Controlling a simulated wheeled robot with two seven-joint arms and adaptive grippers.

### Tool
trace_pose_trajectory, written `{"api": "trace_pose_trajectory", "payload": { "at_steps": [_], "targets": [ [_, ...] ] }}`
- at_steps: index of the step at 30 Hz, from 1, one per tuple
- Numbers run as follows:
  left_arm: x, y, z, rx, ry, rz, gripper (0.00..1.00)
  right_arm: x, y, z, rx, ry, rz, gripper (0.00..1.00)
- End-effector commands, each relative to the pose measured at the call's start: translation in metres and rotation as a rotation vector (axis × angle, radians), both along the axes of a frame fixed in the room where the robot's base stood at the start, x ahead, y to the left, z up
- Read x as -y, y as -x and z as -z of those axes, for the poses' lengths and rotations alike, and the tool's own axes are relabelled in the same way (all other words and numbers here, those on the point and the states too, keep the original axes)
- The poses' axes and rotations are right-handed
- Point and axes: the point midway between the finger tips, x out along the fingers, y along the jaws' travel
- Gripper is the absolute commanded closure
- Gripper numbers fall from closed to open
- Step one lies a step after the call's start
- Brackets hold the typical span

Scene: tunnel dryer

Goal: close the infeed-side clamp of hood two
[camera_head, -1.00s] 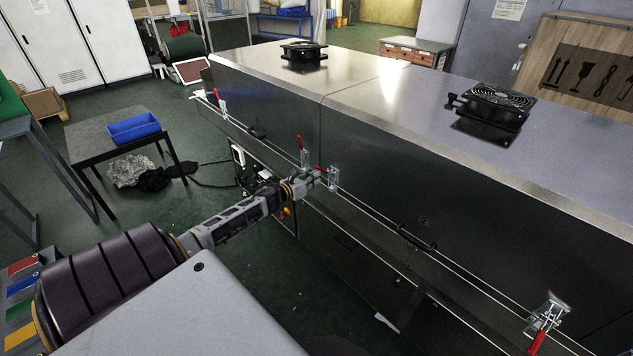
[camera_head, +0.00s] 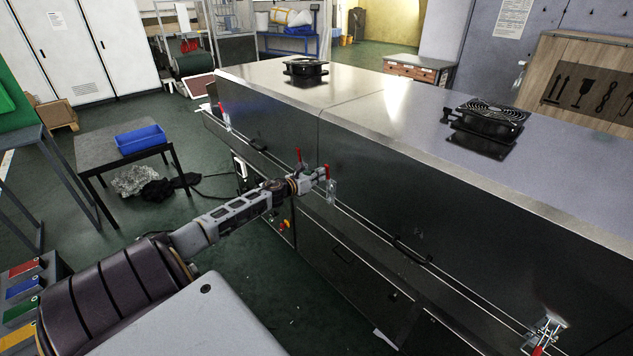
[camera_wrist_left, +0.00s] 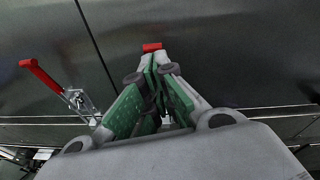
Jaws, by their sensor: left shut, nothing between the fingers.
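Two dark steel hoods stand end to end, the far hood (camera_head: 265,110) and the near hood (camera_head: 400,165), with a seam between them. The near hood's clamp beside the seam (camera_head: 331,192) has its red handle standing up at my left gripper (camera_head: 320,173). In the left wrist view, my left gripper (camera_wrist_left: 153,58) is shut and empty, with a red handle tip (camera_wrist_left: 152,46) just beyond its fingertips. The fingers hide the rest of that clamp; I cannot tell whether they touch. Across the seam, the far hood's clamp (camera_wrist_left: 75,98) has a raised red handle.
Another red-handled clamp (camera_head: 546,335) sits at the near hood's right end, and one (camera_head: 224,115) at the far hood's far end. A black handle (camera_head: 412,250) juts from the near hood. A table with a blue bin (camera_head: 140,138) stands left. Green floor lies between.

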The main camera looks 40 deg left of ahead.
Motion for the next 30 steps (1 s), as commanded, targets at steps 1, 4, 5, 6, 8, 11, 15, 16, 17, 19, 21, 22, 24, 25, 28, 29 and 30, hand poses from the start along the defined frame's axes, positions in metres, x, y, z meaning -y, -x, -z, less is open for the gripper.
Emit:
{"api": "trace_pose_trajectory", "payload": {
  "at_steps": [1,4,5,6,8,11,15,16,17,19,21,22,24,25,28,29,30],
  "targets": [
    [0.0,-0.004,-0.002,0.001,0.0,0.0,1.0,-0.002,0.0,0.001,0.0,-0.002,0.0,0.57],
    [0.001,-0.008,-0.005,0.001,-0.001,0.0,1.0,-0.002,0.0,0.002,0.0,-0.002,0.0,0.57],
    [0.001,-0.01,-0.006,0.001,0.0,0.0,1.0,-0.002,0.0,0.002,0.001,-0.002,0.0,0.57],
    [0.001,-0.011,-0.006,0.0,0.0,0.0,1.0,-0.001,0.0,0.002,0.0,-0.001,0.0,0.57],
    [0.001,-0.013,-0.007,0.0,0.0,0.0,1.0,0.0,0.0,0.003,0.0,0.0,0.0,0.57],
    [0.001,-0.015,-0.008,-0.001,0.0,0.0,1.0,0.002,0.0,0.003,0.0,0.002,-0.001,0.57],
    [0.001,-0.016,-0.008,-0.001,0.001,0.0,1.0,0.005,0.0,0.003,0.0,0.005,-0.001,0.57],
    [0.001,-0.016,-0.008,-0.001,0.001,0.0,1.0,0.006,0.0,0.003,0.0,0.006,0.001,0.57],
    [0.001,-0.016,-0.008,-0.001,0.001,0.0,1.0,0.006,0.0,0.003,0.0,0.006,0.001,0.57],
    [0.001,-0.016,-0.008,-0.001,0.001,0.0,1.0,0.007,-0.001,0.003,0.001,0.008,0.001,0.57],
    [0.001,-0.015,-0.008,-0.001,0.001,0.0,1.0,0.008,-0.001,0.003,0.0,0.009,0.001,0.57],
    [0.001,-0.015,-0.008,-0.001,0.001,0.0,1.0,0.009,-0.001,0.003,0.0,0.009,0.001,0.57],
    [0.001,-0.015,-0.008,-0.001,0.001,0.0,1.0,0.009,-0.001,0.003,0.0,0.009,0.001,0.57],
    [0.001,-0.015,-0.008,-0.001,0.001,0.0,1.0,0.009,-0.001,0.003,0.0,0.009,0.001,0.57],
    [0.001,-0.015,-0.008,-0.001,0.001,0.0,1.0,0.009,-0.001,0.003,0.0,0.009,0.001,0.57],
    [0.001,-0.015,-0.008,-0.001,0.001,0.0,1.0,0.009,-0.001,0.003,0.0,0.009,0.001,0.57],
    [0.001,-0.015,-0.007,-0.001,0.001,0.0,1.0,0.009,-0.001,0.004,0.001,0.009,0.001,0.57]
  ]
}}
